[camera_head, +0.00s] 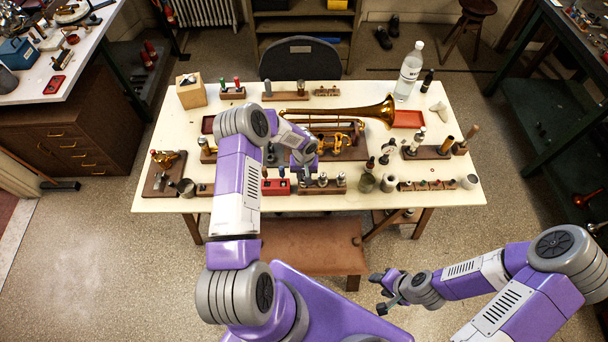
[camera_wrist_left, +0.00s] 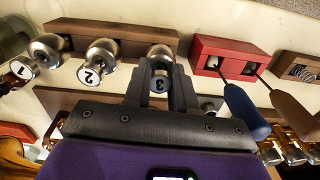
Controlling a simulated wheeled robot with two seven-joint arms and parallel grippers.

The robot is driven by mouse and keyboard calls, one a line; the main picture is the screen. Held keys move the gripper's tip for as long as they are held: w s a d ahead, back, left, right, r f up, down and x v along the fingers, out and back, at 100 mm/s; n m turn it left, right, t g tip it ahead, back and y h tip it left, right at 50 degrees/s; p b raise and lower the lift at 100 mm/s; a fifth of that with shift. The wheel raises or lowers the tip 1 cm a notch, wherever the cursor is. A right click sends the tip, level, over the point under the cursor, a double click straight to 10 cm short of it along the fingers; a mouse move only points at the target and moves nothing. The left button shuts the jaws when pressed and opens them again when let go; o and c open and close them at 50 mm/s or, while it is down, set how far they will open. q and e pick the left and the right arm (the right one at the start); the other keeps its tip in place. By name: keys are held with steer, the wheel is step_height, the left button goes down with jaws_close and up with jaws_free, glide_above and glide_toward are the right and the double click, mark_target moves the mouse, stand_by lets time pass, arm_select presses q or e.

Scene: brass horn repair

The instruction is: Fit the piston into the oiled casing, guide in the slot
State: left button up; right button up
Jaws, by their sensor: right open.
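A wooden rack (camera_head: 335,189) at the table's front holds silver pistons; in the left wrist view they carry the numbers 1 (camera_wrist_left: 22,70), 2 (camera_wrist_left: 92,74) and 3 (camera_wrist_left: 161,84). My left gripper (camera_wrist_left: 161,80) has one finger on each side of piston 3, which stands in line with the others at the rack (camera_wrist_left: 120,32). The frames do not show whether the fingers press on it. The brass horn (camera_head: 370,113) lies behind on a brown board, its valve part (camera_head: 335,139) partly behind my left arm. The casing opening and slot cannot be made out. My right gripper (camera_head: 380,291) is open and empty, in front of the table.
A red block (camera_head: 276,187) with upright screwdrivers stands beside the rack, close to my left fingers. Tools, small cups and wooden racks crowd the white table (camera_head: 455,195). A tall clear bottle (camera_head: 409,72) stands at the back right. A brown stool (camera_head: 305,258) is in front.

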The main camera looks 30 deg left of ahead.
arm_select(q)
jaws_close()
steer(key=shift+r+p, duration=2.3)
steer(key=shift+r, duration=2.75)
